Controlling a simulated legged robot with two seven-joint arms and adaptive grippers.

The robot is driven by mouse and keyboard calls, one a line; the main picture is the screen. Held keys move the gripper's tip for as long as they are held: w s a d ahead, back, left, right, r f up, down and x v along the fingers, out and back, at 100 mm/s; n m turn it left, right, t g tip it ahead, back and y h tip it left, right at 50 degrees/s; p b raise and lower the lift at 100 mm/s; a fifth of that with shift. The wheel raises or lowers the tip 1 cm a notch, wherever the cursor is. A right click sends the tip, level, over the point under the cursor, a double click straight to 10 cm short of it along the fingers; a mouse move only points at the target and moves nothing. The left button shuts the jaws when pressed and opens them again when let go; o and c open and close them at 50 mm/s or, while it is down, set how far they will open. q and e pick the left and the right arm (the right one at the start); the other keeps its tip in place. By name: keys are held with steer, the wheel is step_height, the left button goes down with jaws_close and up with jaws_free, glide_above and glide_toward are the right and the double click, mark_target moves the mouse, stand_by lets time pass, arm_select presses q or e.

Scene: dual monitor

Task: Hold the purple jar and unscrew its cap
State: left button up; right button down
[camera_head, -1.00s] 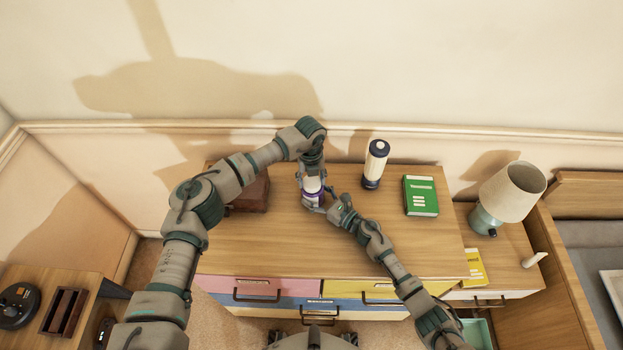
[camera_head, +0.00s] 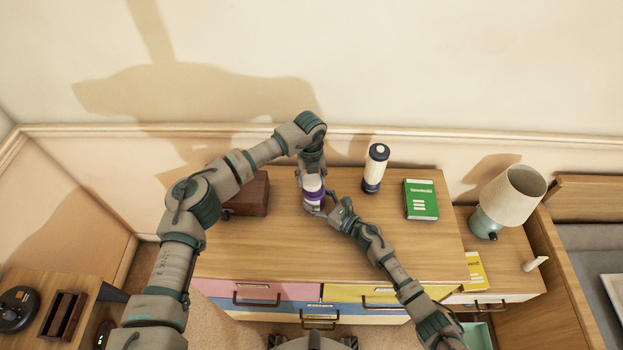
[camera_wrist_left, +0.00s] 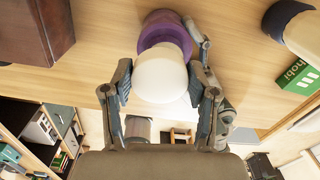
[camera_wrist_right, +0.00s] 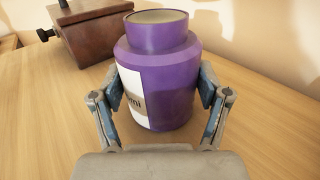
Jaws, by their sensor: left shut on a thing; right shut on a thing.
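The purple jar (camera_wrist_right: 158,70) stands upright on the dresser top, with a white label on its side. In the head view the jar (camera_head: 315,196) is partly hidden by my grippers. My right gripper (camera_wrist_right: 158,92) is shut around the jar's body, one finger on each side. The right wrist view shows the jar's neck bare on top. My left gripper (camera_wrist_left: 160,72), coming from above, is shut on the white cap (camera_wrist_left: 162,78). The cap is apart from the jar, above its neck; the size of the gap is hard to tell.
A brown wooden box (camera_head: 250,195) sits left of the jar. A lamp (camera_head: 512,194) is on the lower table farther right. The front of the dresser top (camera_head: 260,245) is clear.

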mark_target(311, 179)
arm_select(q)
steer(key=shift+r, duration=1.5)
arm_select(e)
steer(key=shift+a+r, duration=0.1)
steer(key=shift+r, duration=0.05)
jaws_free()
